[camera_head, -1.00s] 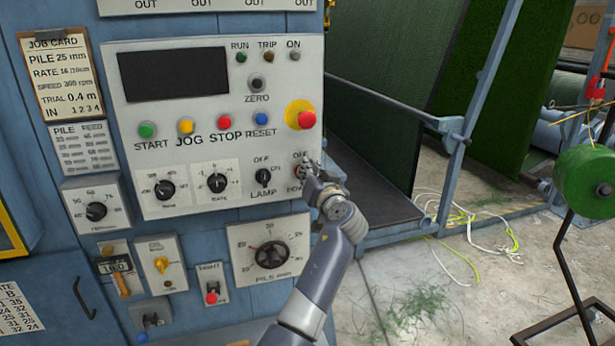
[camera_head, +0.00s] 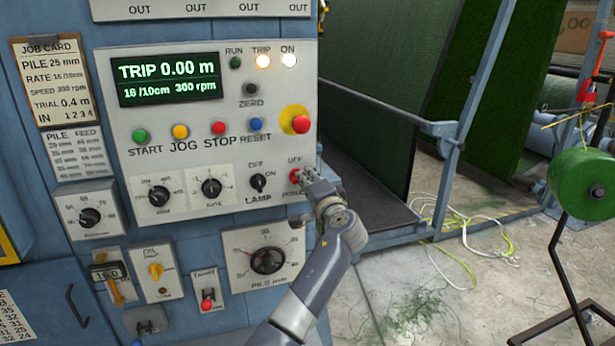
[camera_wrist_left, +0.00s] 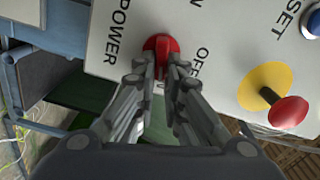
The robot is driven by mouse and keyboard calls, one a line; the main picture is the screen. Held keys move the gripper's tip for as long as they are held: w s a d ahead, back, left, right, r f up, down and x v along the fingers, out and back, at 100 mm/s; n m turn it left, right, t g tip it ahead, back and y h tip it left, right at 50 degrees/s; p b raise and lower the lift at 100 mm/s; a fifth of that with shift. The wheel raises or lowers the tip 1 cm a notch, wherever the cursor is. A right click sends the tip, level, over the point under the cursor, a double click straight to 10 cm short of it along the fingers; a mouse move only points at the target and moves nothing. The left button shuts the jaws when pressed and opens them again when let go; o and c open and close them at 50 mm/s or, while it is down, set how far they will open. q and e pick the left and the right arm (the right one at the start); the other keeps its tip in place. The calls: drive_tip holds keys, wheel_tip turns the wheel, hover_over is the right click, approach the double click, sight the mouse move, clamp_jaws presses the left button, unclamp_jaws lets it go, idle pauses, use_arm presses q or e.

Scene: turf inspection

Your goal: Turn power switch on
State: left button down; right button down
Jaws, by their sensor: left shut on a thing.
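The power switch is a red rotary knob (camera_head: 293,176) at the lower right of the grey control panel (camera_head: 205,110). It also shows in the left wrist view (camera_wrist_left: 161,44), between the POWER label and the OFF lettering. My left gripper (camera_head: 304,180) is at the knob; in the left wrist view its two fingers (camera_wrist_left: 160,72) are shut on the knob's grip. The fingers partly hide the knob and its label in the head view. The display (camera_head: 168,79) is lit and reads TRIP 0.00 m. The ON lamp (camera_head: 289,60) and TRIP lamp (camera_head: 263,61) glow. My right gripper is not in view.
A red emergency button on a yellow base (camera_head: 296,121) sits just above the switch. The LAMP switch (camera_head: 258,183) is close on its left. A blue metal frame (camera_head: 449,170) stands to the right, with loose cables on the floor.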

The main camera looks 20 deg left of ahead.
use_arm(q)
drive_tip(key=m+p, duration=0.1)
drive_tip(key=m, duration=0.2)
drive_tip(key=shift+a, duration=0.1)
idle(0.6)
drive_tip(key=c, duration=1.7)
unclamp_jaws()
drive_tip(key=shift+f, duration=0.1)
drive_tip(key=shift+w+a+f, duration=0.1)
drive_tip(key=shift+w+f, duration=0.05)
drive_tip(key=v, duration=1.2)
